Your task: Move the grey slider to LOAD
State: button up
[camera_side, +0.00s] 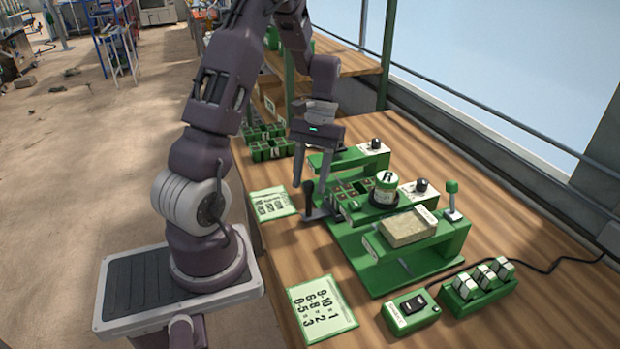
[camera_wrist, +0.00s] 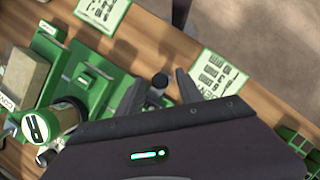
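The grey slider shows as a dark grey upright handle (camera_side: 308,196) on a flat dark plate at the left edge of the green seeder (camera_side: 398,262). In the wrist view the slider's round top (camera_wrist: 160,80) appears between my two fingers. My gripper (camera_side: 310,178) points down over the slider, its fingers spread apart. In the wrist view my gripper (camera_wrist: 160,88) is open, with a gap visible beside the slider's top. Contact with it cannot be told. No LOAD mark can be read in either view.
A round jar marked R (camera_side: 385,188) and a tan block (camera_side: 407,228) stand on the seeder, right of my gripper. A lever with a green knob (camera_side: 452,200) rises at its right. A switch box (camera_side: 410,311) and number card (camera_side: 321,309) lie in front. Cell trays (camera_side: 262,150) stand behind.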

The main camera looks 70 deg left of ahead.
jog(key=v, duration=0.7)
jog(key=s+d+r+m+t+y, duration=0.2)
jog(key=d+r+m+t+y, duration=0.15)
jog(key=d+r, duration=0.65)
jog(key=s+d+m+t, duration=0.5)
jog(key=s+d, duration=0.4)
jog(key=d, duration=0.3)
jog(key=shift+s+r, duration=0.2)
jog(key=shift+r, duration=0.1)
jog(key=shift+m, duration=0.25)
